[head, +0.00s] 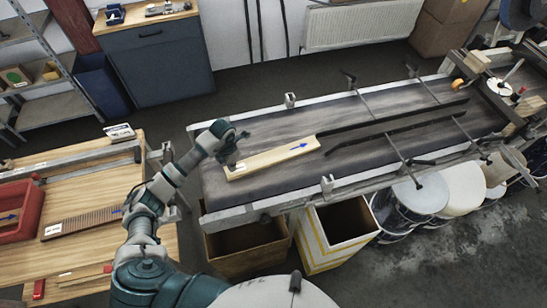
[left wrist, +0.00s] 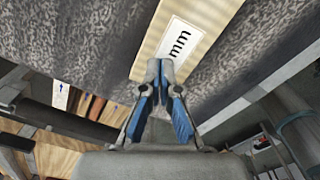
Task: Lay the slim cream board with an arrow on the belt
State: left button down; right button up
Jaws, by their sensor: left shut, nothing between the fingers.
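The slim cream board (head: 272,159) with a blue arrow lies flat on the left part of the dark belt (head: 240,193). Its arrow is near the right end and points right, along the belt. My left gripper (head: 231,164) is at the board's left end, shut and empty. In the left wrist view the closed fingertips (left wrist: 160,70) are over the board (left wrist: 156,40), by a white label with "mm" on it. I cannot tell whether they touch the board. My right gripper is not in view.
Dark guide rails (head: 390,122) run along the belt to the board's right. Clamps stand on the belt's side frames. A wooden table (head: 100,182) at left holds a red tray (head: 28,212) and a brown ribbed board (head: 82,222) with a blue arrow. Open boxes (head: 335,250) stand below the belt.

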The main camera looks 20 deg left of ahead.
pick_arm(q)
jog(key=shift+w+a+b, duration=0.8)
jog(key=shift+w+b, duration=0.05)
jog(key=shift+w, duration=0.2)
notch_tip(320, 180, up, 7)
jog(key=p, duration=0.4)
jog(key=shift+p, duration=0.35)
